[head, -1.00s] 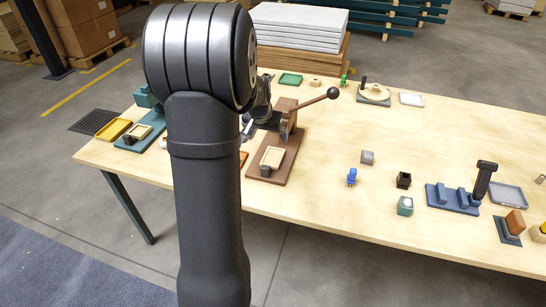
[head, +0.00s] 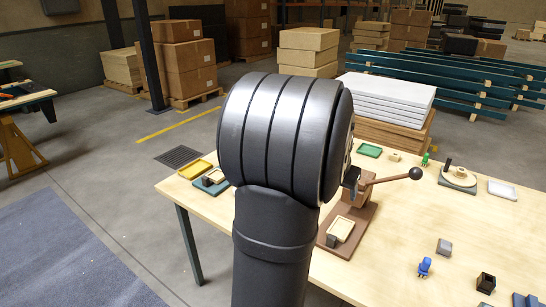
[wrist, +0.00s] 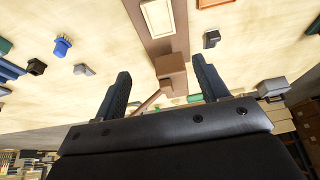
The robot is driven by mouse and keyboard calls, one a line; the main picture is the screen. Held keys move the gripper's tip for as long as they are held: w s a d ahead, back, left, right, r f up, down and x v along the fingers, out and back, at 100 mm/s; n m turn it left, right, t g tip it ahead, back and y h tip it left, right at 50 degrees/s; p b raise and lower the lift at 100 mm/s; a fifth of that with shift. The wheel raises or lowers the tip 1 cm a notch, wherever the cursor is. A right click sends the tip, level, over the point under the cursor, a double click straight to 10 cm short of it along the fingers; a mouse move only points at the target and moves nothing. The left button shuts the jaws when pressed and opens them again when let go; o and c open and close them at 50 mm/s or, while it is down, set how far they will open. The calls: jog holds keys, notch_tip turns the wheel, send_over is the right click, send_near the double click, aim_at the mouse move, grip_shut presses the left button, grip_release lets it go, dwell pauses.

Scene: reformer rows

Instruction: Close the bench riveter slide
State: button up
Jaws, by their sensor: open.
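The brown fixture with a long lever, which I take for the bench riveter, stands on the table right of my arm in the head view. It has a brown base (head: 357,222), a cream-rimmed tray (head: 341,229), an upright brown block (head: 357,190) and a lever with a dark ball (head: 415,173). My arm hides part of it. In the wrist view the base (wrist: 151,38), tray (wrist: 158,18) and block (wrist: 170,68) show ahead of my gripper (wrist: 163,85). The gripper is open, its fingers apart on either side of the block and lever (wrist: 148,100). I cannot tell whether they touch.
A teal fixture (head: 212,187) and yellow tray (head: 194,169) lie at the table's left end. A green tray (head: 369,150) and a round-topped fixture (head: 459,176) stand behind. A blue piece (head: 425,266), grey block (head: 444,247) and dark box (head: 486,283) stand to the right, with bare tabletop between.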

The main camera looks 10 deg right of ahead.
jog(key=shift+a+f, duration=0.1)
jog(key=shift+f, duration=0.05)
jog(key=c, duration=0.3)
jog(key=a+f+m+t, duration=0.1)
jog(key=a+f, duration=0.1)
jog(key=w+a+f+m+t+y, duration=0.1)
jog(key=a+f+m, duration=0.1)
jog(key=a, duration=0.1)
jog(key=shift+w+a+f, duration=0.2)
jog(key=shift+f, duration=0.1)
grip_shut()
jog(key=s+a+f+m+t+h, duration=0.1)
jog(key=s+a+f+m+h, duration=0.3)
jog(key=s+f+m, duration=0.85)
jog(key=w+d+f, duration=0.1)
jog(key=w, duration=0.1)
jog(key=w+d+f+m, duration=0.1)
jog(key=w+d, duration=0.1)
jog(key=w+d+m, duration=0.1)
jog(key=w, duration=0.1)
jog(key=shift+w+d+f+m, duration=0.15)
jog(key=shift+d+f+m, duration=0.1)
jog(key=shift+d+f, duration=0.15)
jog(key=shift+w+d, duration=1.15)
jog(key=shift+w, duration=0.05)
jog(key=shift+w+d, duration=0.3)
jog(key=shift+w, duration=0.05)
